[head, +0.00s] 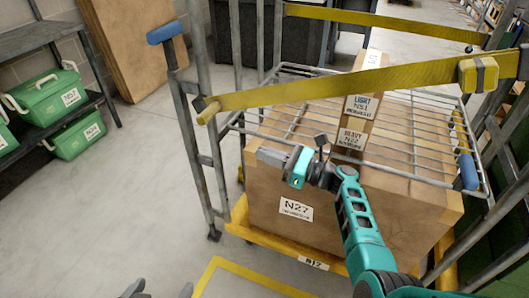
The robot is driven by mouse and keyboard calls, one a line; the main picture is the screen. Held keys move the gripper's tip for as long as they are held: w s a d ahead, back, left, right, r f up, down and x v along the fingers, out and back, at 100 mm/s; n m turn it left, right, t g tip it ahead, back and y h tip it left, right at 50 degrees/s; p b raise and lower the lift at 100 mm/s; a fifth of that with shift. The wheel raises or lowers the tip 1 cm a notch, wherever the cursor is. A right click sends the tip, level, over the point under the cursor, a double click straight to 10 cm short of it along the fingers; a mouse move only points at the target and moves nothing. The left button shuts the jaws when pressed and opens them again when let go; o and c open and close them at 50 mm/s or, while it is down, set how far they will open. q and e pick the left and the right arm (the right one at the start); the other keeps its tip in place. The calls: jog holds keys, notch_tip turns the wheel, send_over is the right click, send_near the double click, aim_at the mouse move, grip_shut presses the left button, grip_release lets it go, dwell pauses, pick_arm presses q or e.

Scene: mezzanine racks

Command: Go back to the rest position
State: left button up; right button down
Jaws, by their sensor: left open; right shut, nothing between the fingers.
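My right arm comes in from the lower right, and its teal and grey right gripper (268,158) points left. It is shut and empty, in front of the upper part of a large cardboard box (283,208) labelled N27. Whether it touches the box I cannot tell. My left gripper (159,292) shows only as two dark fingertips at the bottom edge, apart, over the floor. It is open and empty; the rest of it is out of the picture.
The box stands on the yellow base (238,219) of a wheeled cage, under a wire shelf (415,135). A yellow strap (400,82) crosses the cage front. Grey uprights (211,125) stand left. Green crates (50,95) sit on a rack (95,98). Floor (120,190) on the left is clear.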

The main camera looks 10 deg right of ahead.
jog(key=s+d+f+n+g+h+p, duration=0.2)
jog(key=s+d+f+n+h+p, duration=0.35)
jog(key=s+f+n+h, duration=0.55)
pick_arm(q)
jog(key=s+a+r+y+p, duration=0.1)
jog(key=a+r+p, duration=0.2)
jog(key=r+p, duration=0.1)
jog(key=shift+s+r, duration=0.3)
jog(key=shift+r, duration=0.55)
pick_arm(e)
jog(key=s+r+n+t+h, duration=0.1)
jog(key=s+r+n, duration=0.2)
jog(key=s+n, duration=0.4)
jog(key=s+r+n+t+h, duration=0.1)
jog(key=s+r+n, duration=0.3)
jog(key=s+n, duration=0.4)
jog(key=shift+d+r+n+h, duration=0.25)
jog(key=shift+d+n+h, duration=0.05)
jog(key=shift+n, duration=0.6)
pick_arm(q)
jog(key=shift+d, duration=0.15)
pick_arm(e)
jog(key=shift+s, duration=0.1)
pick_arm(q)
jog(key=shift+w+r+p, duration=0.1)
jog(key=shift+p, duration=0.2)
